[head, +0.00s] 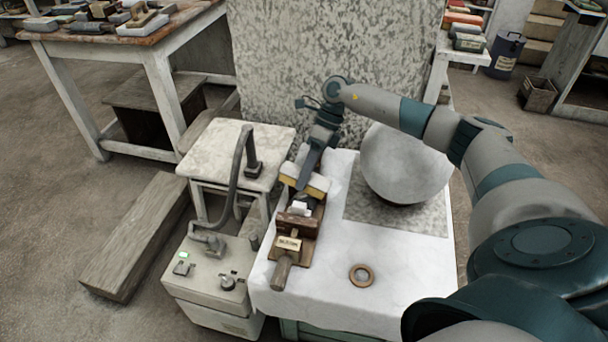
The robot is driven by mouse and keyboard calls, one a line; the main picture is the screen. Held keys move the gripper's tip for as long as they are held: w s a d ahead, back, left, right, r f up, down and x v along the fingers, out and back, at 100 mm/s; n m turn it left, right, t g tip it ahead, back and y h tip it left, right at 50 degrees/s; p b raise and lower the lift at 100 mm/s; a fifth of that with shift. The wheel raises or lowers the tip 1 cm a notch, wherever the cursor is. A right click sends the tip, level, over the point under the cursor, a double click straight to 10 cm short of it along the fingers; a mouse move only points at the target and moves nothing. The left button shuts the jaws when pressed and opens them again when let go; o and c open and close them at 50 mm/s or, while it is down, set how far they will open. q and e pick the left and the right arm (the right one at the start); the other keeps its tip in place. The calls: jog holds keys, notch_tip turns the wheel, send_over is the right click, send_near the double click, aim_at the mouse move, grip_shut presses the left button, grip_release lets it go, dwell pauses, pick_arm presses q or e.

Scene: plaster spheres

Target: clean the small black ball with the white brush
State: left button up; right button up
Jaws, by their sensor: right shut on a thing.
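My right gripper (305,184) reaches down over the wooden rack (297,222) on the white-covered table. It is shut on what seems to be the white brush (301,207), a small pale piece at its fingertips; the fingers partly hide it. Pale blocks with yellow lower parts (319,185) show on both sides of the fingers. I cannot make out a small black ball; dark shapes by the fingertips are too small to tell. My left gripper is not in view.
A large grey plaster sphere (405,165) sits on a speckled mat (392,214) right of the gripper. A brown ring (361,275) lies on the white cloth (330,296). A machine with a curved pipe (239,172) stands left. The cloth's front is mostly clear.

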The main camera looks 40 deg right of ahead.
aim_at(322, 178)
jog(key=shift+s+d+f, duration=0.2)
jog(key=shift+s, duration=0.2)
jog(key=shift+s+d+f, duration=0.15)
jog(key=shift+s+d, duration=0.05)
jog(key=shift+s, duration=0.15)
jog(key=shift+s+d+f, duration=0.1)
jog(key=shift+s, duration=0.05)
jog(key=shift+s+d+f, duration=0.15)
jog(key=shift+s+d, duration=0.5)
jog(key=shift+s, duration=0.2)
jog(key=shift+w, duration=0.1)
jog(key=shift+w+a+r, duration=0.45)
jog(key=shift+w+r, duration=0.05)
jog(key=shift+w, duration=0.3)
jog(key=shift+w+a, duration=0.15)
jog(key=shift+a, duration=0.05)
